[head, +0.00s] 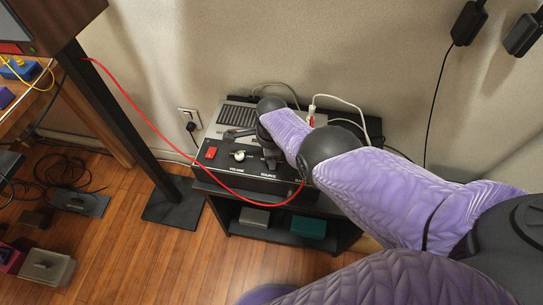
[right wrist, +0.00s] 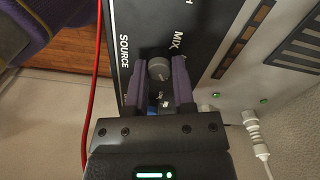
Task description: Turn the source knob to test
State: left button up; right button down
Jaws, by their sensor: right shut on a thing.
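The dark mixer unit (head: 205,166) stands on a black stand by the wall. Its front panel carries the words VOLUME and SOURCE. A white knob (head: 239,156) and a red switch (head: 211,152) sit to the left of my right gripper (head: 270,157). That gripper is down at the panel above SOURCE and hides the source knob there. In the right wrist view, the grey round source knob (right wrist: 159,68) sits between the two purple fingers of my right gripper (right wrist: 158,73), which is shut on it. MIX and SOURCE are legible beside it; no TEST mark is legible.
A red cable (head: 138,111) hangs from the left and runs across the unit's front; it passes left of the gripper in the right wrist view (right wrist: 95,80). A black speaker stand (head: 105,110) rises at left. White cables (head: 345,101) lie behind the unit.

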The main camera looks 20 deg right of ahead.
pick_arm(q)
jog(key=shift+w, duration=0.15)
pick_arm(e)
jog(key=shift+c, duration=2.2)
grip_release()
pick_arm(q)
jog(key=shift+d, duration=0.1)
jog(key=shift+r, duration=0.1)
pick_arm(e)
jog(key=shift+r, duration=0.1)
notch_tip(320, 180, up, 7)
jog(key=p, duration=0.6)
jog(key=shift+w+r, duration=0.15)
jog(key=shift+r, duration=0.05)
pick_arm(q)
jog(key=w+d+r+t+p, duration=0.1)
jog(key=w+d+r, duration=0.2)
jog(key=r, duration=0.4)
jog(key=shift+w+r+p, duration=0.15)
jog(key=shift+w+p, duration=0.05)
jog(key=shift+p, duration=0.15)
pick_arm(e)
notch_tip(320, 180, up, 2)
jog(key=shift+r, duration=0.1)
